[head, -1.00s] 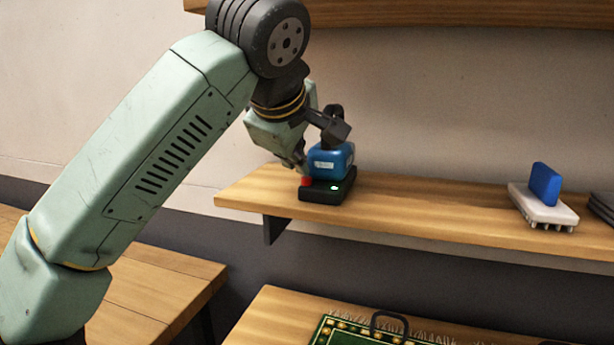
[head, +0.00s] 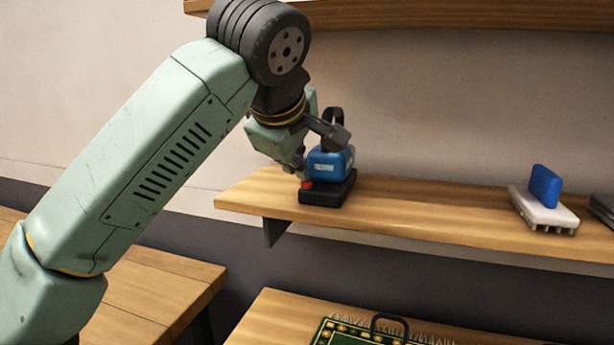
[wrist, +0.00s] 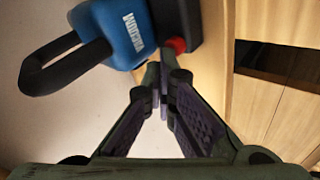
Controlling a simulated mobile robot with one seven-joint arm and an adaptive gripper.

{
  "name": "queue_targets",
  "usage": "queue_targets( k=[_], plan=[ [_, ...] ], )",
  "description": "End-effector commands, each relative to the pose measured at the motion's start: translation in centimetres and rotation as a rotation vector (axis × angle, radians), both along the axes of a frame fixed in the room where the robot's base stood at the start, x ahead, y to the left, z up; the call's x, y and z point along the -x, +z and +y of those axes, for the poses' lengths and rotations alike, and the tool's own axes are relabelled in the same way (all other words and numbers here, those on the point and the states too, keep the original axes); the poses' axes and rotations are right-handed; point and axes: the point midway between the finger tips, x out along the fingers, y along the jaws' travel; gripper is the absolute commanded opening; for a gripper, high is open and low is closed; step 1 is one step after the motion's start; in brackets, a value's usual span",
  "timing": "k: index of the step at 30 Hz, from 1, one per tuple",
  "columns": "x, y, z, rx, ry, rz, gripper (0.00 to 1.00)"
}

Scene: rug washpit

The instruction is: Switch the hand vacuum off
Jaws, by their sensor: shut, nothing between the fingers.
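The hand vacuum (head: 331,164) is blue with a black loop handle and sits on a black base (head: 327,194) on the wooden shelf. In the wrist view the vacuum (wrist: 122,30) shows a white "VACUUM" label. A red button (head: 308,185) is at the left of the base, and it also shows in the wrist view (wrist: 177,45). No light shows on the base now. My gripper (head: 303,176) is shut and empty, with its tips right at the red button. In the wrist view the closed tips (wrist: 161,60) are just beside the button; I cannot tell whether they touch it.
The shelf (head: 430,208) is clear between the vacuum and a white brush with a blue grip (head: 545,198) at the right. A dark item (head: 603,207) lies at the right edge. Another shelf (head: 430,12) is above.

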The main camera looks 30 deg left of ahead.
Motion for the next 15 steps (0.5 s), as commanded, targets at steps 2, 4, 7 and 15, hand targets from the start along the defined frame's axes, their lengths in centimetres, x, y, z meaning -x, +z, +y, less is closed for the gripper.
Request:
queue_targets(
  k=[2,4,7,15],
  plan=[
    [0.0,0.5,0.0,-0.001,0.001,0.001,0.00],
    [0.0,0.4,0.0,-0.001,0.001,0.001,0.00],
    [0.0,0.4,0.0,-0.001,0.001,0.000,0.00],
    [0.0,1.4,0.0,0.000,0.001,-0.001,0.00]
  ],
)
